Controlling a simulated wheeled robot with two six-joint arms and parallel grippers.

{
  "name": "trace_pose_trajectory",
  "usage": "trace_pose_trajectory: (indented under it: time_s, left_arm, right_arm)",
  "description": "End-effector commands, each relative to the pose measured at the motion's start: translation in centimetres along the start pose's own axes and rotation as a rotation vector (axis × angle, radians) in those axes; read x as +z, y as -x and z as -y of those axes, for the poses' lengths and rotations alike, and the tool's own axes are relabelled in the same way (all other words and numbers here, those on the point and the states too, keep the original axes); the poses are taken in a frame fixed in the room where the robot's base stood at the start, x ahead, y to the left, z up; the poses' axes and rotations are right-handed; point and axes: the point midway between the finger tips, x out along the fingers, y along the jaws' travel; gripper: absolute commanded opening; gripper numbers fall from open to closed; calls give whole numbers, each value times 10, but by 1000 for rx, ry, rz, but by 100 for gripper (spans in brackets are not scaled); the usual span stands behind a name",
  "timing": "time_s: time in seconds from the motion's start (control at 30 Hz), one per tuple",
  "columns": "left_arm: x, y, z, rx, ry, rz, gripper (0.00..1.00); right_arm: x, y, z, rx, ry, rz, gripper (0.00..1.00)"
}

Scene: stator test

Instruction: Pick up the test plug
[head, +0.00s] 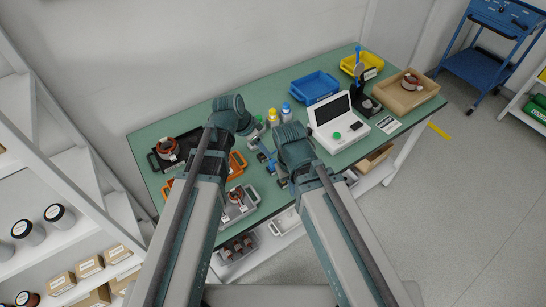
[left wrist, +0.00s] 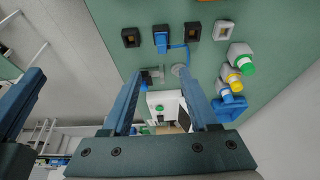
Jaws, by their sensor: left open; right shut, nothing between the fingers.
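A blue plug-like piece (left wrist: 161,42) sits in a small dark block near the top of the left wrist view, with a thin blue cable running from it to the right. I take it to be the test plug. My left gripper (left wrist: 160,74) is open and empty, its fingers below the plug in that view and apart from it. In the head view my left gripper (head: 257,136) is over the middle of the green table (head: 235,108). My right gripper (head: 284,179) is shut and empty, lower in the picture near the table's front edge. My arms hide part of the table.
A white tester (head: 337,124) with a screen and green button stands right of my grippers. Capped bottles (head: 286,112) stand behind them. Dark blocks (left wrist: 131,37) and a white block (left wrist: 223,30) flank the plug. A blue bin (head: 315,87) and a wooden tray (head: 405,95) stand farther right.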

Motion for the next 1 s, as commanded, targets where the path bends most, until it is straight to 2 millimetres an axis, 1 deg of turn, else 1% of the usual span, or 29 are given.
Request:
trace_pose_trajectory:
  time_s: [0.17,0.27,0.37,0.47,0.8,0.9,1.0]
  left_arm:
    - [0,-1,1,-1,-3,-3,60]
    - [0,-6,1,-1,-3,-2,60]
    - [1,-15,1,-1,-4,-2,60]
    - [1,-28,1,-1,-4,-2,60]
    - [2,-80,2,-1,-4,-2,60]
    - [1,-87,1,-1,-3,-1,60]
    - [0,-88,1,-1,-2,-1,60]
  right_arm:
    - [0,-1,0,0,0,0,0]
    - [0,-5,1,0,0,0,0]
    - [-1,-14,1,0,0,0,0]
    - [-2,-26,3,0,-1,0,0]
    - [-4,-74,7,0,-1,0,0]
    - [-5,-80,8,0,-1,0,0]
    - [-5,-81,8,0,-1,0,0]
